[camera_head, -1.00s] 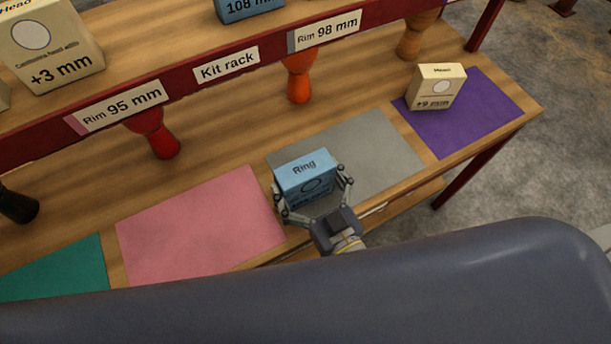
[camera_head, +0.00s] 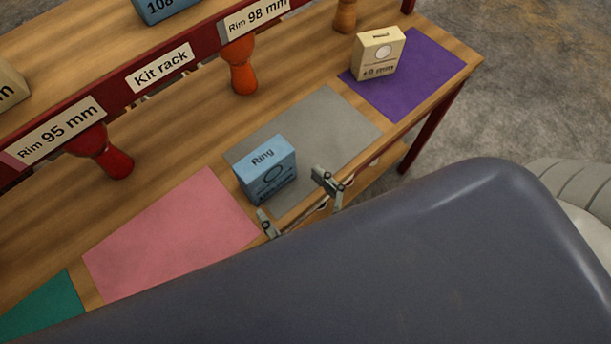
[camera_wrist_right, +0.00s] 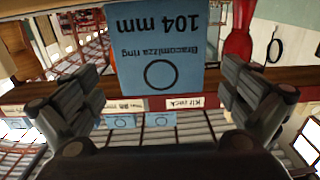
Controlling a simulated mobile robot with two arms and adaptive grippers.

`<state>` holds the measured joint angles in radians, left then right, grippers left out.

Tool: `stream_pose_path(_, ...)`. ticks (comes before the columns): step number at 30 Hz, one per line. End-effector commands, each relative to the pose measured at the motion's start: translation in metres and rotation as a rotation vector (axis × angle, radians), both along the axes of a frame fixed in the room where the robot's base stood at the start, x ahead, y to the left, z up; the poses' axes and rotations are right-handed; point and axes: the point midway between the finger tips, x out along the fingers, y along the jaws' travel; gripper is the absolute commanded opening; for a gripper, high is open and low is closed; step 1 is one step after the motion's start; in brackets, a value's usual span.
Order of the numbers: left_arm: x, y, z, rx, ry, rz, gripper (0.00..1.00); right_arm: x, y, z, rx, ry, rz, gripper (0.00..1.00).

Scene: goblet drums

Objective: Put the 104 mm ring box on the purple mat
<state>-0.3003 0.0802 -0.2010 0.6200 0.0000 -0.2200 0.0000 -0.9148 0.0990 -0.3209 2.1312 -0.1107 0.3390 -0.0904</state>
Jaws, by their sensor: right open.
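The blue 104 mm ring box (camera_head: 268,172) stands upright on the left part of the grey mat. Its label reads 104 mm, upside down, in the right wrist view (camera_wrist_right: 157,50). My right gripper (camera_head: 293,203) is open and empty at the table's front edge, just in front of the box, with its fingers apart from it. In the wrist view the open fingers (camera_wrist_right: 160,78) flank the box's lower part in the picture. The purple mat (camera_head: 425,75) lies at the table's right end. My left gripper is not in view.
A cream head box (camera_head: 378,53) stands on the purple mat's left part; the mat's right part is bare. The grey mat (camera_head: 335,125) is clear right of the ring box. The pink mat (camera_head: 170,235) is empty. Orange (camera_head: 243,75) and red (camera_head: 110,160) drums stand behind under the rack.

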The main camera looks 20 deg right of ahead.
Motion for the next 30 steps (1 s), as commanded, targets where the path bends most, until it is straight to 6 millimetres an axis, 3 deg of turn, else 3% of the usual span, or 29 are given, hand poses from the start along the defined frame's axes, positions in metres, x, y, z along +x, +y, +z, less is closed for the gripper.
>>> stream_pose_path(3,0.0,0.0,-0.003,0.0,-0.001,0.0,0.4,-0.02,-0.006,-0.002,-0.002,0.005,0.001,1.0)
stream_pose_path(9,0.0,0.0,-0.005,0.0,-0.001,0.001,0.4,-0.041,-0.013,-0.001,-0.002,0.002,0.001,1.0)
stream_pose_path(22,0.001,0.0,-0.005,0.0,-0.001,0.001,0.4,-0.046,-0.014,-0.007,-0.006,0.012,0.002,1.0)
stream_pose_path(26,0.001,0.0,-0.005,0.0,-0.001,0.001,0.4,-0.047,-0.013,-0.055,-0.036,0.096,0.014,1.0)
stream_pose_path(30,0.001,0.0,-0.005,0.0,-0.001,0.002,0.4,-0.054,-0.017,-0.15,-0.098,0.277,0.03,1.0)
